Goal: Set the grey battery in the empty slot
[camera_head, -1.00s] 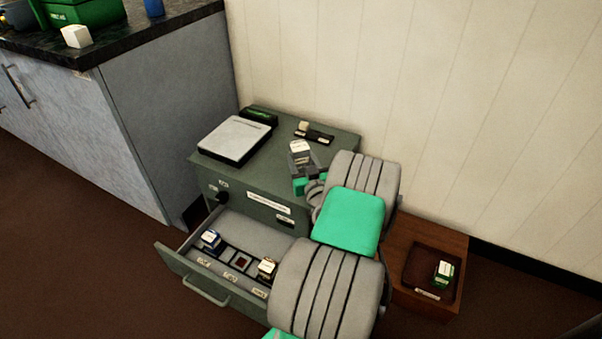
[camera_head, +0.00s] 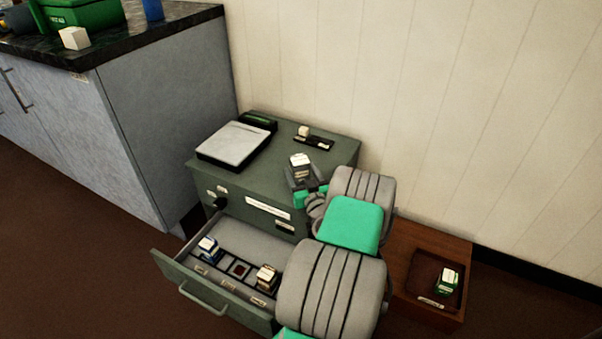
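My gripper (camera_head: 302,178) is above the right part of the green-grey cabinet (camera_head: 240,178), shut on a grey battery with a white top (camera_head: 301,161). The battery is upright; whether it touches the cabinet top I cannot tell. The drawer (camera_head: 213,288) below is open. In its row of slots stand a blue battery (camera_head: 208,248) at the left and a brown battery (camera_head: 266,277) at the right. Between them is an empty slot with a dark red floor (camera_head: 239,270). My arm hides the drawer's right end.
A scale-like device with a pale plate (camera_head: 233,140) and a black holder with a small white block (camera_head: 313,138) are on the cabinet top. A wooden stand (camera_head: 456,318) at the right bears a green battery (camera_head: 447,281). A counter (camera_head: 150,130) stands at the left.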

